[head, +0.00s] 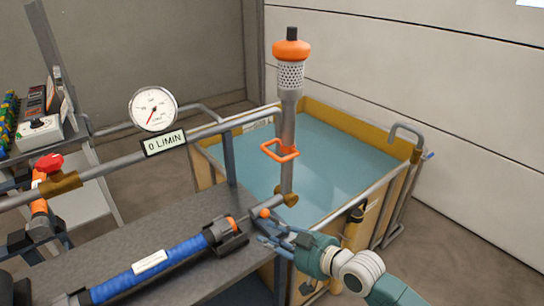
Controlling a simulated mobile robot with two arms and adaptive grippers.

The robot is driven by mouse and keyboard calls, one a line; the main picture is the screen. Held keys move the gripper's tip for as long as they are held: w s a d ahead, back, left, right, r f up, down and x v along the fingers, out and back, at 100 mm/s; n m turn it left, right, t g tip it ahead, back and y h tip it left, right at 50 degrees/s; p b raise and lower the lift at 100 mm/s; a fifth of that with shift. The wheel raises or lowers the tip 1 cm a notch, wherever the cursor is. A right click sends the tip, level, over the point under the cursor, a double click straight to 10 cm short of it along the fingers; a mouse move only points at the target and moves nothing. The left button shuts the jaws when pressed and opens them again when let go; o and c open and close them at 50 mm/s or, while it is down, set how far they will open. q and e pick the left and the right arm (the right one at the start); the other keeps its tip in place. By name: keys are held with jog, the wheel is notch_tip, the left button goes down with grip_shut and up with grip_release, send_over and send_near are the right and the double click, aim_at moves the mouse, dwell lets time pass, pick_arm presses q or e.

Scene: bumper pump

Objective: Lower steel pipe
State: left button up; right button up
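The steel pipe (288,125) stands upright over the near left edge of the water tank. Its top has a perforated strainer (291,75) with an orange float-like cap (291,50). An orange loop handle (279,149) is fixed partway down. Its lower end meets a brass joint (286,198) on a horizontal grey pipe. My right gripper (268,232) is below this joint, beside a small orange ball (264,213), and is apart from the loop handle. Its fingers are small and overlap the dark background, so I cannot tell their opening. My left gripper is not in view.
The wooden-sided tank (341,116) holds blue water. A gauge (153,109) stands over a "0 L/MIN" label (164,142). A red-knobbed valve (50,164) is at left. A blue hose (150,267) lies on the grey bench (140,205). Space around the upright pipe is clear.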

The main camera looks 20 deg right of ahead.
aim_at(262, 149)
jog(key=w+d+r+t, duration=0.1)
jog(key=w+d+r, duration=0.2)
jog(key=r, duration=0.1)
jog(key=w+d+r+m+t, duration=0.1)
jog(key=w+d+r+t, duration=0.1)
jog(key=w+d+r, duration=0.1)
jog(key=w+d+r+m+t, duration=0.1)
jog(key=w+d+r, duration=0.2)
jog(key=w+r, duration=0.1)
jog(key=shift+d+r+t, duration=0.35)
jog(key=shift+r+t, duration=0.05)
jog(key=shift+r, duration=0.25)
jog(key=b+x, duration=0.4)
jog(key=x, duration=0.6)
jog(key=shift+w+a+f, duration=0.1)
jog(key=shift+f, duration=0.1)
grip_shut()
